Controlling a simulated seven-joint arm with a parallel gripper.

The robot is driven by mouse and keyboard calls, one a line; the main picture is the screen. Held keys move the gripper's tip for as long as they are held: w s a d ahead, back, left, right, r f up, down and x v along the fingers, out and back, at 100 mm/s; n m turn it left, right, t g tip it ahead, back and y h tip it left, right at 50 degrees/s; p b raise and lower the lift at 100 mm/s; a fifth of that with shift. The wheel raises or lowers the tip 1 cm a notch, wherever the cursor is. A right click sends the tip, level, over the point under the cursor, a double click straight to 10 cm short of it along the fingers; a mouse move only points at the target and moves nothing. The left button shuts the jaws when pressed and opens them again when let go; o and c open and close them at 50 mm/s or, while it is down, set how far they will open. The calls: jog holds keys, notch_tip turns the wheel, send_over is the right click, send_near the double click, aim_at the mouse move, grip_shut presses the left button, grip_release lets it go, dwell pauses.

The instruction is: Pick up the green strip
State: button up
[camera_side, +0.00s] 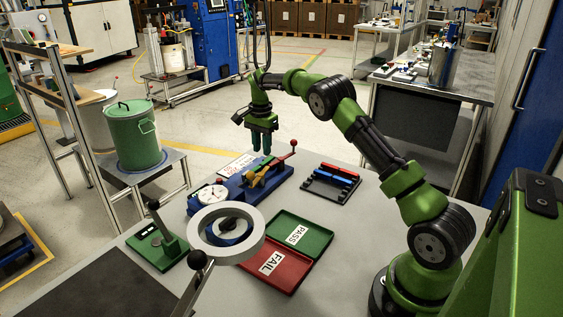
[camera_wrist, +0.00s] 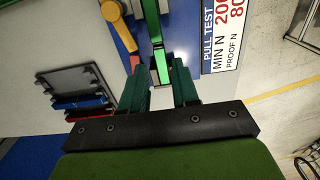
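The bright green strip (camera_wrist: 156,38) shows in the wrist view, running lengthwise along the blue pull-test fixture (camera_wrist: 131,35). Its near end lies between the two dark green fingers of my gripper (camera_wrist: 158,66). A gap shows on each side of the strip, so my gripper is open and not closed on it. In the side view my gripper (camera_side: 262,140) points down above the far end of the blue fixture (camera_side: 232,190). I cannot make out the green strip in the side view.
A black rack (camera_side: 318,186) with red, blue and black strips stands right of the fixture. A red-knobbed lever (camera_side: 292,145) and round gauge (camera_side: 212,194) are on the fixture. Green PASS (camera_side: 316,249) and red FAIL (camera_side: 278,286) trays lie nearer, beside a ring magnifier (camera_side: 250,245).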

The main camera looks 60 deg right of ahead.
aim_at(263, 163)
jog(key=shift+d+f, duration=0.2)
jog(key=shift+f, duration=2.5)
grip_shut()
